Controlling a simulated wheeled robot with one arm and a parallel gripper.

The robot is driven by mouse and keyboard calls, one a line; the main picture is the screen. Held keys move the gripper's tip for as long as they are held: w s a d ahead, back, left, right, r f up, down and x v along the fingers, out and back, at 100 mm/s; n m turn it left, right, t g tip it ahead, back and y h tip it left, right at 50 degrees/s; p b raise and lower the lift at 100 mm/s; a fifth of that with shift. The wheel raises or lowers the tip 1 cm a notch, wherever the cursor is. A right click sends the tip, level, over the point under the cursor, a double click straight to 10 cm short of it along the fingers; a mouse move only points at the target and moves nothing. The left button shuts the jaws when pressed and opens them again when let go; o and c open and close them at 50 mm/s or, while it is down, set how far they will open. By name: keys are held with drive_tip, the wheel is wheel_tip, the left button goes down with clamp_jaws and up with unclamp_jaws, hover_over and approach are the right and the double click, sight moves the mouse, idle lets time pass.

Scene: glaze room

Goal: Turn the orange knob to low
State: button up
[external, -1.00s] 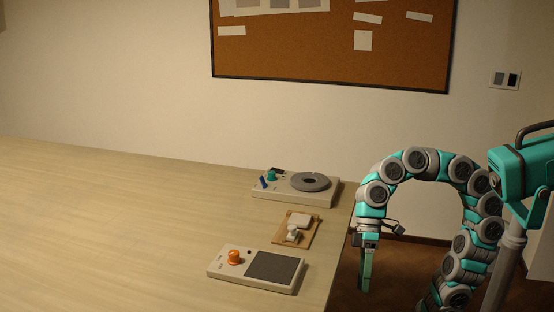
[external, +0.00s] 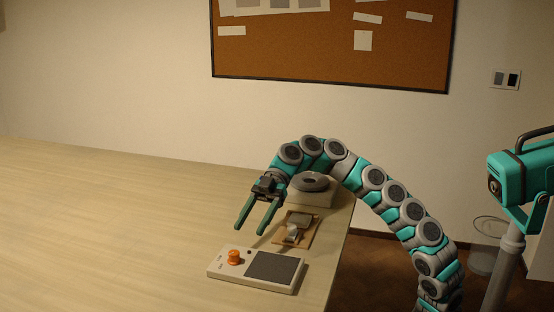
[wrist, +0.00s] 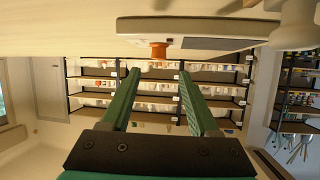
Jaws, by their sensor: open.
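The orange knob (external: 234,257) stands on the left part of a pale flat panel (external: 215,272), beside a dark square plate (external: 272,266). The panel lies near the table's front right. My gripper (external: 252,232) is open and empty, with two green fingers pointing down above and behind the knob, apart from it. In the wrist view, the orange knob (wrist: 159,51) shows on the panel (wrist: 185,27), beyond and between the fingertips of my gripper (wrist: 157,72). The knob's pointer and the panel's labels are too small to read.
A wooden board (external: 305,240) with pale pieces sits behind the panel. A second device with a grey disc (external: 309,182) stands farther back, partly hidden by my arm. The table (external: 110,220) is clear on the left. Shelves (wrist: 150,85) show in the wrist view.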

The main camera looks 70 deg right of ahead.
sight(235, 251)
drive_tip(key=shift+p+x, duration=0.4)
drive_tip(key=shift+x, duration=3.5)
drive_tip(key=shift+w, duration=0.1)
drive_tip(key=shift+c, duration=0.3)
clamp_jaws()
